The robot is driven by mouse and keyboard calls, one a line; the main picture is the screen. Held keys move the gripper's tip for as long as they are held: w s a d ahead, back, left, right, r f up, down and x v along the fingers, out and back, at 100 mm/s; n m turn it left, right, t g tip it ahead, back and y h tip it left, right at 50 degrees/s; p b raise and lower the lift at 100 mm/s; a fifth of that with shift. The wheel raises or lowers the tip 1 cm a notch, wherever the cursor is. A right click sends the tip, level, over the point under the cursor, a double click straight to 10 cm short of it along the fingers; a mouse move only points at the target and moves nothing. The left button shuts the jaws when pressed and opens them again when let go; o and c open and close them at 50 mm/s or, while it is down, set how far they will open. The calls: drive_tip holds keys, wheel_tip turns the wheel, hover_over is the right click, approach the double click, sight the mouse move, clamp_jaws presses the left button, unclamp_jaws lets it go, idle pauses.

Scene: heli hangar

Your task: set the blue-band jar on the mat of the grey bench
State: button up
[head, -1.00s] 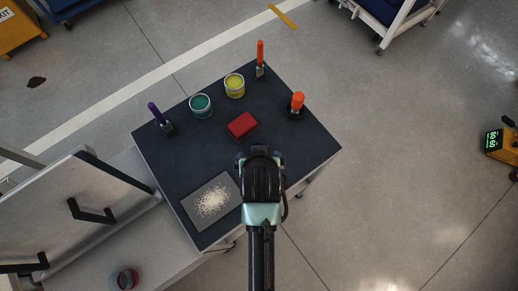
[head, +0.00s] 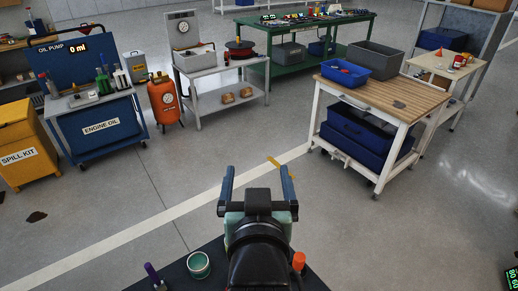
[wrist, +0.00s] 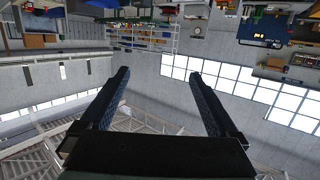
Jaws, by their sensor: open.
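My gripper (head: 257,174) is open and empty, with its two fingers raised and pointing away over the floor in the head view. In the wrist view the open fingers (wrist: 159,76) have nothing between them. I cannot pick out a blue-band jar in either view. A light grey bench (head: 222,65) stands at the back, left of centre. It carries a grey bin, a dark red reel and a round gauge on a panel; I cannot make out a mat on it. A teal open tin (head: 199,265) stands on the dark table (head: 180,276) close below me.
A purple-handled tool (head: 153,274) and an orange-topped item (head: 299,261) stand on the dark table. A wooden-topped bench (head: 385,93) with bins is at right. An orange tank (head: 165,101) and engine-oil cart (head: 100,108) are at left. Open floor lies between.

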drive_tip(key=s+r+t, duration=0.3)
drive_tip(key=r+t, duration=0.1)
drive_tip(key=r, duration=0.7)
drive_tip(key=s+r+t, duration=0.3)
drive_tip(key=s+r, duration=0.1)
drive_tip(key=r, duration=0.8)
drive_tip(key=s+r+t, duration=0.4)
drive_tip(key=r, duration=0.7)
drive_tip(key=shift+d+r+t, duration=0.15)
drive_tip(key=shift+r+t, duration=0.15)
drive_tip(key=shift+r, duration=0.1)
